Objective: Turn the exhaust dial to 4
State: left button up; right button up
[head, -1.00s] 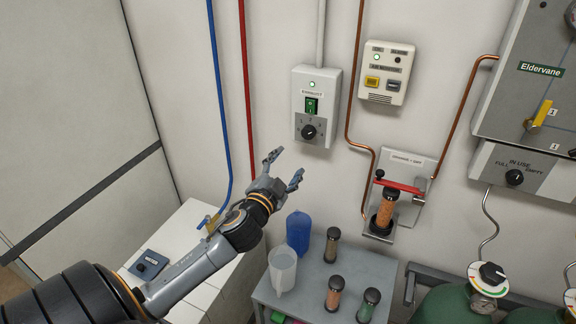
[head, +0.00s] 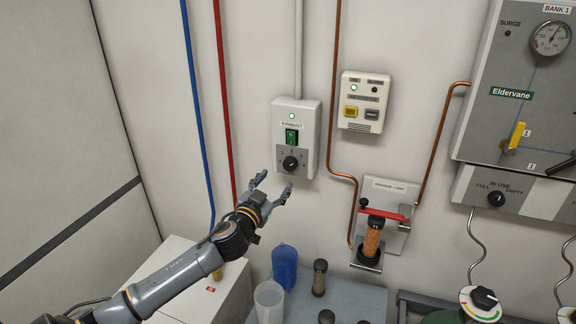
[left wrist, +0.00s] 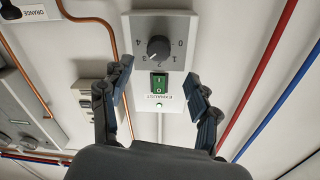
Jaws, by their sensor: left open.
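The exhaust box (head: 310,140) is a white wall unit with a lit green lamp, a green switch (head: 291,137) and, below it, the black exhaust dial (head: 290,164). In the left wrist view the box appears upside down; the dial (left wrist: 158,47) has the numbers 0 to 4 around it. Its white mark seems to lie toward the 3 side, but is too small to be sure. My left gripper (head: 274,184) is open and empty, just below and left of the dial. In the left wrist view its fingers (left wrist: 160,70) are spread apart, with the dial beyond them. My right gripper is not in view.
A red pipe (head: 224,100) and a blue pipe (head: 196,110) run down the wall left of the box. A copper pipe (head: 335,100) and an alarm unit (head: 364,102) are to its right.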

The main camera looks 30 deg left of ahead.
aim_at(287, 165)
pick_arm(q)
jog(key=w, duration=0.2)
jog(key=w+p, duration=0.1)
jog(key=w, duration=0.1)
jog(key=w+a, duration=0.1)
jog(key=w, duration=0.2)
jog(key=shift+r+p, duration=0.1)
jog(key=shift+p, duration=0.25)
jog(key=shift+w+a, duration=0.2)
jog(key=shift+w, duration=0.6)
jog(key=c, duration=1.2)
jog(key=shift+m, duration=0.4)
jog(key=m+p, duration=0.1)
jog(key=m, duration=0.3)
jog(key=shift+m, duration=0.3)
jog(key=m, duration=0.4)
jog(key=shift+a+r+p, duration=0.1)
jog(key=shift+p, duration=0.3)
